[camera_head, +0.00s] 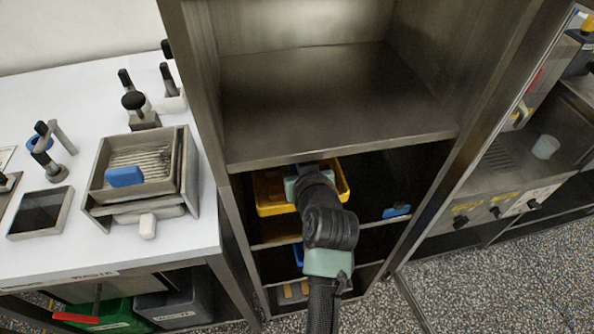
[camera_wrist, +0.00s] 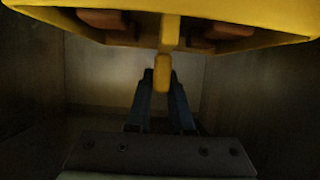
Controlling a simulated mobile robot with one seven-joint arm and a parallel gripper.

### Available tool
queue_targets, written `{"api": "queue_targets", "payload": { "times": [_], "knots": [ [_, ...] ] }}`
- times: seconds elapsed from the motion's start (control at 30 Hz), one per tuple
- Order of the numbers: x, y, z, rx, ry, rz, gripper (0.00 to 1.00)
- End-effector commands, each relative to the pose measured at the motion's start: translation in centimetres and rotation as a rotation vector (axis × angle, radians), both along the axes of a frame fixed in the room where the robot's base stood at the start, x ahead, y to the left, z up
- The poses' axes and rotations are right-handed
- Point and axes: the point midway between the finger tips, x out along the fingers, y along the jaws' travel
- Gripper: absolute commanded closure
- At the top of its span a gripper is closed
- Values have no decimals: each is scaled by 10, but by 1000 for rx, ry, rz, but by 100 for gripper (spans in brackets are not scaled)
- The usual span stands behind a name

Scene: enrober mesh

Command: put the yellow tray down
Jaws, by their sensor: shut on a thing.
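The yellow tray (camera_head: 272,207) is inside the metal shelf unit, on or just above a middle shelf; I cannot tell whether it touches. Brown pieces show in it. In the wrist view the tray (camera_wrist: 250,14) fills the top, and its yellow handle (camera_wrist: 163,70) points toward me. My gripper (camera_wrist: 163,90) is shut on this handle with its two dark fingers. In the head view my arm reaches into the shelf and covers part of the tray and the gripper (camera_head: 308,172).
A blue item (camera_head: 396,211) lies on the same shelf level at right. The shelf above (camera_head: 330,100) is empty. Lower shelves hold a blue thing (camera_head: 298,254) and another container (camera_head: 292,292). A white table (camera_head: 85,240) with equipment stands at left. Metal posts flank the opening.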

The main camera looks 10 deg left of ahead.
Motion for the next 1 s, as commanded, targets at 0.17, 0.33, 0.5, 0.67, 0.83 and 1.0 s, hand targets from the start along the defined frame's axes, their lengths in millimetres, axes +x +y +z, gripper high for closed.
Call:
{"api": "queue_targets", "payload": {
  "times": [0.17,0.33,0.5,0.67,0.83,1.0],
  "knots": [
    [0,0,-12,2,-7,-1,100],
    [0,-1,-38,1,-6,-1,100],
    [4,1,-48,2,-9,-1,100],
    [4,1,-47,1,-9,0,100],
    [3,1,-52,1,-5,0,78],
    [3,1,-51,1,-5,0,50]
  ]
}}
